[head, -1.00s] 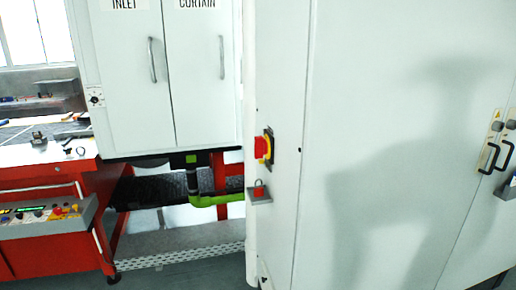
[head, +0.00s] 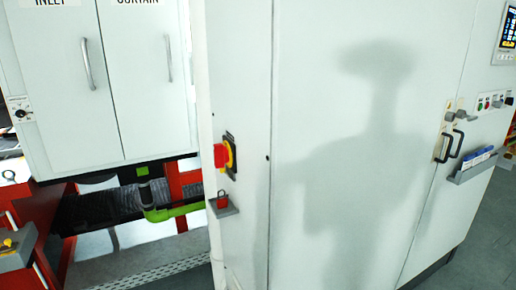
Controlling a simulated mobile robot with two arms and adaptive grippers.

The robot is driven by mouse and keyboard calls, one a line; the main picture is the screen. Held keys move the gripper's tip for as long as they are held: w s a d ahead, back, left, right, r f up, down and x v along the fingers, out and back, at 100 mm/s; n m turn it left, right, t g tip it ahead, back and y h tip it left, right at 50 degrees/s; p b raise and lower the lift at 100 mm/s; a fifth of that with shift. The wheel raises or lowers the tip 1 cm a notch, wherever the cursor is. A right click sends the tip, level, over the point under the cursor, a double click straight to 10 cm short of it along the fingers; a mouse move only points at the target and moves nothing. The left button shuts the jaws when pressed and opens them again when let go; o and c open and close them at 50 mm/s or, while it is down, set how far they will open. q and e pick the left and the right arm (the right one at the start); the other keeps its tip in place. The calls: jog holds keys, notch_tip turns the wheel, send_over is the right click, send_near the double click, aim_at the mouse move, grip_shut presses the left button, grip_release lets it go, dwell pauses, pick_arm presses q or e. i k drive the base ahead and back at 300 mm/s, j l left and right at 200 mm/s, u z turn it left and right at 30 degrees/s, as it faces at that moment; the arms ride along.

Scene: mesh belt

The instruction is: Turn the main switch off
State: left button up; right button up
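The main switch (head: 222,156) is a red handle on a yellow and black plate. It sits on the narrow left side of a tall white cabinet (head: 350,200), left of the middle of the head view. The marking at its position is too small to read. Just below it, a red padlock (head: 222,199) stands on a small grey shelf (head: 224,210). Neither of my grippers shows in the head view; only my shadow falls on the cabinet front.
White double doors (head: 130,85) with long handles are at the left. A green pipe (head: 170,211) runs below them. Red framework (head: 30,215) stands at the lower left. Black handles (head: 449,146) and a document tray (head: 475,166) project from the cabinet's right. Grey floor shows lower right.

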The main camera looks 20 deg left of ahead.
aim_at(221, 155)
jog(key=i+j+z, duration=0.1)
jog(key=j+z, duration=0.3)
jog(key=j, duration=1)
jog(key=j+z, duration=0.45)
jog(key=j, duration=0.95)
jog(key=k, duration=0.05)
